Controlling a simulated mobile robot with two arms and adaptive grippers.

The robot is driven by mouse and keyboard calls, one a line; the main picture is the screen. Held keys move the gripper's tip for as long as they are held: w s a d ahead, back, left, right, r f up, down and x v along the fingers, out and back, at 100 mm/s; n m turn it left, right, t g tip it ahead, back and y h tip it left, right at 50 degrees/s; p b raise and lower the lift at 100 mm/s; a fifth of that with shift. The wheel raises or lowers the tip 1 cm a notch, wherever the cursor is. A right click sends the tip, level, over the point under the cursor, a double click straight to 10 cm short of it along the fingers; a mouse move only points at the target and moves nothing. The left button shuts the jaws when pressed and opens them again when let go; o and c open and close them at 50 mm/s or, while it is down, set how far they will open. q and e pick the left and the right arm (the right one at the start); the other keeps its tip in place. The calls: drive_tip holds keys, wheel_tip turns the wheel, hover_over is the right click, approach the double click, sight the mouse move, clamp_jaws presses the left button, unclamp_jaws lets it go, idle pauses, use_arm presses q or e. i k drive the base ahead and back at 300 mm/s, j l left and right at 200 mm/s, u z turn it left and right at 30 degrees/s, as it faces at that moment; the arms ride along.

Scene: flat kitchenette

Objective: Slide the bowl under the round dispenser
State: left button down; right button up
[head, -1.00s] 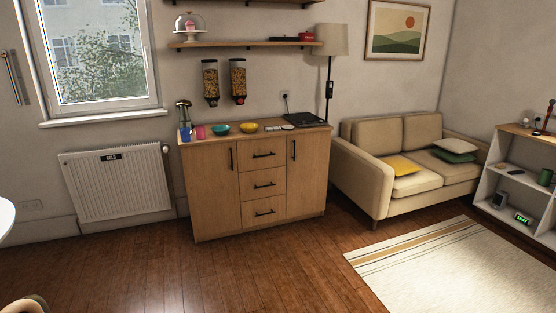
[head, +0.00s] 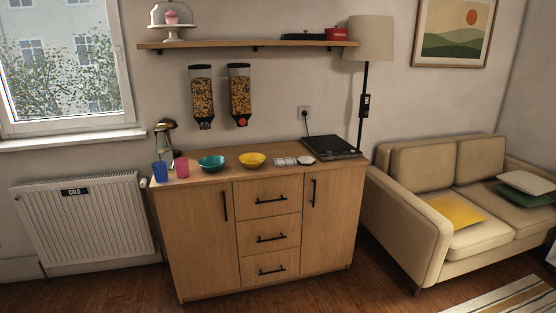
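Two clear wall dispensers with dark caps hang above the cabinet, both filled with brownish pieces. The left dispenser (head: 202,98) has a dark outlet; the right dispenser (head: 240,96) has a red knob at its bottom. Both look tall, and I cannot tell which one is the round one. A teal bowl (head: 211,163) stands on the cabinet top (head: 222,179), roughly below the left dispenser. A yellow bowl (head: 252,160) stands to its right, roughly below and slightly right of the right dispenser. Neither of my grippers is in view.
A blue cup (head: 160,171), a pink cup (head: 182,167) and a brass-coloured object (head: 165,134) stand at the cabinet's left end. A black hob-like appliance (head: 330,148) fills the right end. The wooden floor in front is open.

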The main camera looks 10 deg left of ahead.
sight(213, 163)
drive_tip(key=i+l+u, duration=0.15)
drive_tip(key=i+u, duration=0.3)
drive_tip(key=i, duration=0.15)
drive_tip(key=i+l+u, duration=0.35)
drive_tip(key=i+u, duration=0.15)
drive_tip(key=i+l+u, duration=0.45)
drive_tip(key=i+l, duration=0.15)
